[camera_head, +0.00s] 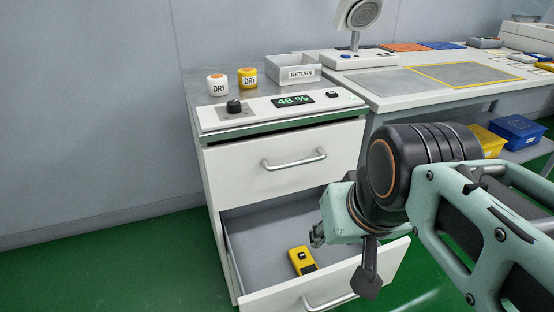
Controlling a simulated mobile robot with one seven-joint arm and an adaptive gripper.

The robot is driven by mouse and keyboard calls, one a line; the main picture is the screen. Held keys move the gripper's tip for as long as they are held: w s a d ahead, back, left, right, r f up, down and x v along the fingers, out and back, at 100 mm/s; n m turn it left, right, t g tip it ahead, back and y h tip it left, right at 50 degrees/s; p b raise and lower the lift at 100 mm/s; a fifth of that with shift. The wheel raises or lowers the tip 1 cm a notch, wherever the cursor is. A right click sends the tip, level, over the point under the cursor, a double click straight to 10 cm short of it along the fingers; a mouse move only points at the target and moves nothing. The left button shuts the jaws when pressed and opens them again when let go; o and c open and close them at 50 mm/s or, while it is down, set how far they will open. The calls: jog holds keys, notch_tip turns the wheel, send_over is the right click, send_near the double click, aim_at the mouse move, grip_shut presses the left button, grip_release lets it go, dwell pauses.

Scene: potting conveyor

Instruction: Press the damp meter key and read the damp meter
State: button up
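A white panel on top of the cabinet has a lit display (293,100) reading 48 %. A black knob (234,107) is on its left, and a small dark key (331,95) is right of the display. A yellow handheld device (302,261) with a dark top part lies in the open lower drawer (262,238); I cannot read anything on it. Which of these is the damp meter is not labelled. My gripper (343,260) is over the drawer's right part, to the right of the yellow device. Its dark fingers look apart, with nothing seen between them.
A white and a yellow DRY pot (217,84) and a RETURN tray (293,71) stand behind the panel. The upper drawer (285,160) is shut. A bench (440,75) with a round-headed device stands at right, with yellow and blue bins (516,131) below. Green floor is clear at left.

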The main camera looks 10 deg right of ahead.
grip_shut()
dwell(1.2)
